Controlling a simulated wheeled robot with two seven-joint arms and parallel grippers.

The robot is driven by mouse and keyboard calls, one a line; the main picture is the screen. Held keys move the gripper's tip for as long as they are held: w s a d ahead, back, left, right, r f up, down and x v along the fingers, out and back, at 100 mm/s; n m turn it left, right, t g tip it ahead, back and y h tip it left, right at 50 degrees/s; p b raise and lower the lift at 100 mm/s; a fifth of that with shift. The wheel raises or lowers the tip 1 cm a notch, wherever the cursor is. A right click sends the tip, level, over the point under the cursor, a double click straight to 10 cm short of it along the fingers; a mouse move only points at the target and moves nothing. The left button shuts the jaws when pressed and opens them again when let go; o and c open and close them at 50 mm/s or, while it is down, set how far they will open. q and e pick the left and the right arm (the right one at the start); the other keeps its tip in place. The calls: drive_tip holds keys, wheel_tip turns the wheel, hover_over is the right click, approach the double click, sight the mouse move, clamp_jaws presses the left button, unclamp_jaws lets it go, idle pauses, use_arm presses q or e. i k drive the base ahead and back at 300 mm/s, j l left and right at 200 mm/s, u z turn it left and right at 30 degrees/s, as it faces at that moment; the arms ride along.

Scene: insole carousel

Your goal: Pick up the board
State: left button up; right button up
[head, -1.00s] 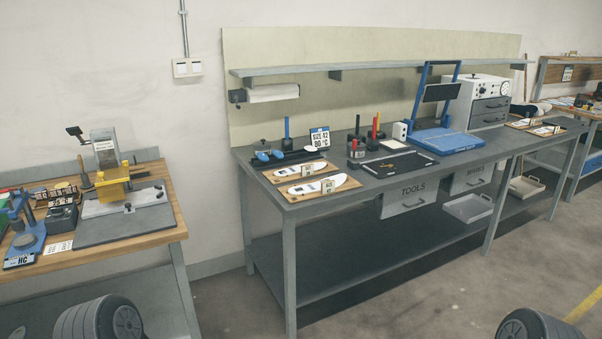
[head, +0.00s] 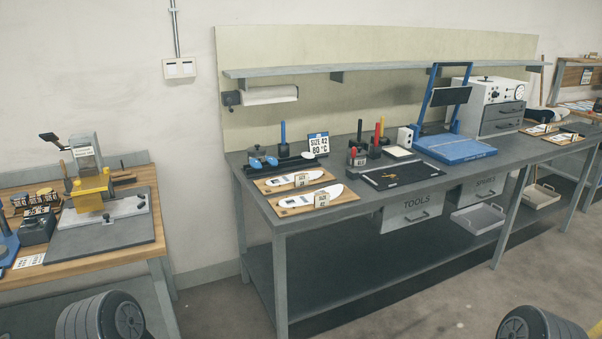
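Two light wooden boards lie flat, one behind the other, at the left front of the long grey workbench. The nearer board (head: 335,201) carries a white insole and a small tag standing on it. The farther board (head: 322,181) carries a similar insole and tag. More boards (head: 555,139) lie at the far right end of the bench. Neither of my grippers is in view.
The grey workbench (head: 360,214) has a dark mat (head: 400,178), upright colored tools, a blue press (head: 455,149) and a white box with dials (head: 490,95). A wooden side table (head: 120,247) with a clamp device stands left. Open floor lies in front.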

sight(302, 179)
drive_tip(key=i+l+u, duration=0.1)
drive_tip(key=i+l, duration=0.5)
drive_tip(key=i+l+u, duration=0.1)
drive_tip(key=i+l, duration=0.55)
drive_tip(key=i+l+u, duration=0.1)
drive_tip(key=i+l, duration=0.45)
drive_tip(key=l, duration=0.2)
